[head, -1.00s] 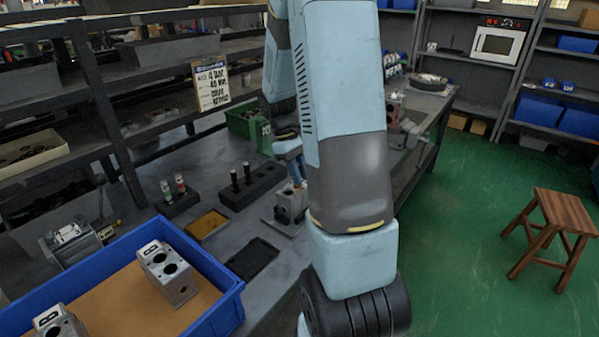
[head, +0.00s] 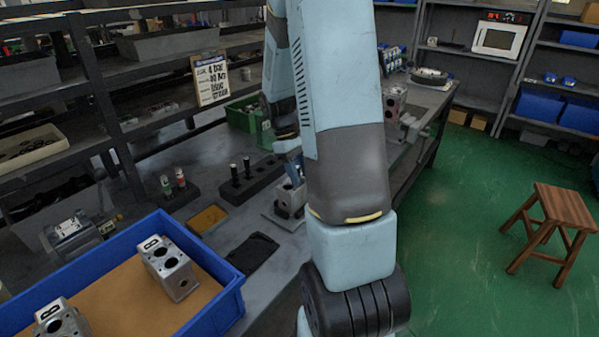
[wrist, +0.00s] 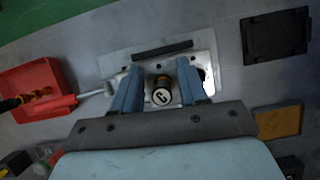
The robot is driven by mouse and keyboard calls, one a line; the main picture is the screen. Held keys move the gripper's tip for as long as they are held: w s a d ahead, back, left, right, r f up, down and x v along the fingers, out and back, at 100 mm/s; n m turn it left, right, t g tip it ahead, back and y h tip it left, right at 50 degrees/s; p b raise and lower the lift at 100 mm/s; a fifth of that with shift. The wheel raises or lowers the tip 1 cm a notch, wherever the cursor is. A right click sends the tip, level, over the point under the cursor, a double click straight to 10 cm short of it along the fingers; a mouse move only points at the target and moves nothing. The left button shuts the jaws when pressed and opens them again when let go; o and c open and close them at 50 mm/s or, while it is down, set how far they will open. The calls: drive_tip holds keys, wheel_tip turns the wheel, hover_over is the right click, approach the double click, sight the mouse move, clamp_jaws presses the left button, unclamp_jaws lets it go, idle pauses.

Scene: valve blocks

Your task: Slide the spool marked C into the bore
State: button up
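The spool marked C (wrist: 162,97) stands end-on to the wrist camera, its pale lettered end facing me. Its dark body runs down toward the metal valve block (wrist: 208,72); how deep it sits in the bore is hidden. My gripper (wrist: 160,80) has its two blue fingers on either side of the spool, with narrow gaps showing, so it looks open around it. In the head view the valve block (head: 291,200) sits on a plate on the bench, partly covered by my gripper (head: 295,168) and arm.
A red tray (wrist: 35,100) with a tool lies left of the block in the wrist view. Shelves stand behind.

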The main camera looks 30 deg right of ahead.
drive_tip(key=shift+o, duration=1)
drive_tip(key=shift+r, duration=0.1)
drive_tip(key=v, duration=1.3)
drive_tip(key=shift+w+r, duration=0.2)
drive_tip(key=s+a+r+m+t, duration=0.1)
drive_tip(key=s+a+r+t, duration=0.2)
drive_tip(key=s+a, duration=0.2)
drive_tip(key=s+a+r+m+t, duration=0.1)
drive_tip(key=s+a+r+t, duration=0.2)
drive_tip(key=s, duration=0.6)
drive_tip(key=s+a+r+m+t+y, duration=0.1)
drive_tip(key=s+a+r+t, duration=0.3)
drive_tip(key=s+a, duration=0.3)
drive_tip(key=shift+s+r, duration=0.25)
drive_tip(key=shift+r, duration=0.4)
